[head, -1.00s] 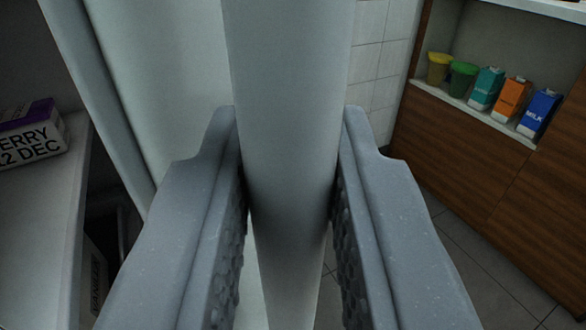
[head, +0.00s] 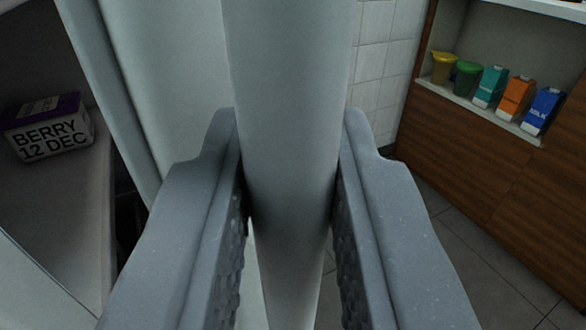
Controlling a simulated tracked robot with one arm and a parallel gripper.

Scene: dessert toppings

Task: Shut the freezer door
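The freezer door (head: 170,90) is a pale panel that fills the upper left middle of the head view. A thick pale upright bar, the door handle (head: 285,90), stands in front of it. My gripper (head: 290,200) has one grey finger on each side of the handle, with the ribbed pads against it. The freezer's inside shows at the left, past the door's edge, so the door stands open. A shelf (head: 60,215) in there holds a white and purple box (head: 50,127) marked BERRY 12 DEC. The door's hinge is out of view.
A wooden cabinet (head: 480,170) stands at the right. Its niche holds a yellow tub (head: 444,68), a green tub (head: 467,78) and several cartons, one a blue milk carton (head: 543,112). Grey tiled floor (head: 460,255) shows clear between.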

